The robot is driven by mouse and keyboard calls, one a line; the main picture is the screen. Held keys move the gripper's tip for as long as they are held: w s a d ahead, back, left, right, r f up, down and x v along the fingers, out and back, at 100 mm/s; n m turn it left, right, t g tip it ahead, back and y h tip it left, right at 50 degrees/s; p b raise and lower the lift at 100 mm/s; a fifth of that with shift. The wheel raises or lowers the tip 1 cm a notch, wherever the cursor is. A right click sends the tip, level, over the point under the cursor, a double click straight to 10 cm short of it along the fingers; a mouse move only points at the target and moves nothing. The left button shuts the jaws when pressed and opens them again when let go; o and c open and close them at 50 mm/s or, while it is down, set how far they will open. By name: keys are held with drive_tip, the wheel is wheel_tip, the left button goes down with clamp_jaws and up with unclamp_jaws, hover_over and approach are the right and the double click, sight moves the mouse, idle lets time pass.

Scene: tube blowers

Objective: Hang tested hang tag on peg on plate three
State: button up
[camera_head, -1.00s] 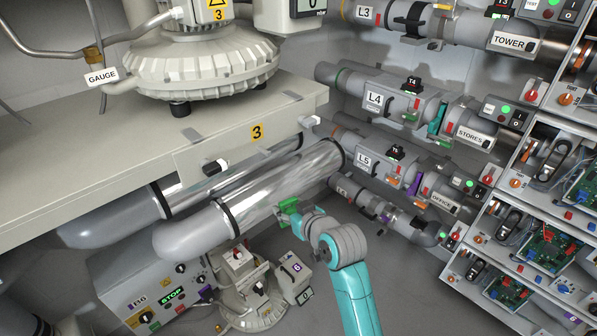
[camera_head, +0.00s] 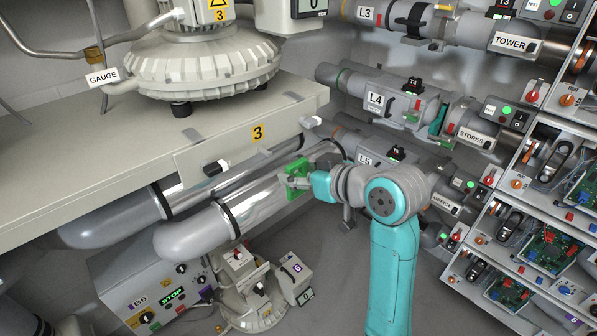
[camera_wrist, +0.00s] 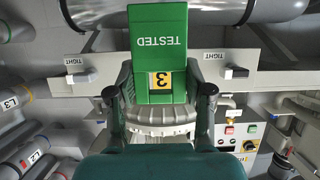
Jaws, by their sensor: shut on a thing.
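My gripper (camera_head: 303,182) is shut on the green hang tag (camera_head: 294,170), held in front of the shiny pipes and below the bench edge. In the wrist view the tag (camera_wrist: 160,40) reads TESTED upside down, between the fingers of my gripper (camera_wrist: 160,76). A yellow 3 shows within the tag's outline; I cannot tell whether it is on the tag or behind it. Plate three (camera_head: 240,148), marked by a yellow 3 label, is on the bench front, up and left of the tag and apart from it in the head view. I cannot make out its peg.
Two clamp handles flank the plate, left (camera_head: 215,168) and right (camera_head: 311,121); the wrist view labels them TIGHT. Shiny pipes (camera_head: 262,196) run under the bench. A grey control box (camera_head: 150,290) and a small blower (camera_head: 245,290) stand below. Labelled pipes fill the right.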

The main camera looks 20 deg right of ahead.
sight(271, 155)
drive_tip(key=shift+w+a+f, duration=0.1)
drive_tip(key=shift+w+a, duration=0.45)
drive_tip(key=shift+w, duration=1.1)
drive_tip(key=shift+w+a+f, duration=0.1)
drive_tip(key=shift+w+a, duration=0.4)
drive_tip(key=shift+w, duration=1.15)
drive_tip(key=shift+w+a, duration=0.55)
drive_tip(key=shift+w, duration=1.1)
drive_tip(key=shift+w+f, duration=0.2)
drive_tip(key=shift+f, duration=0.1)
drive_tip(key=shift+a+f, duration=0.1)
drive_tip(key=o, duration=1)
drive_tip(key=shift+w, duration=0.1)
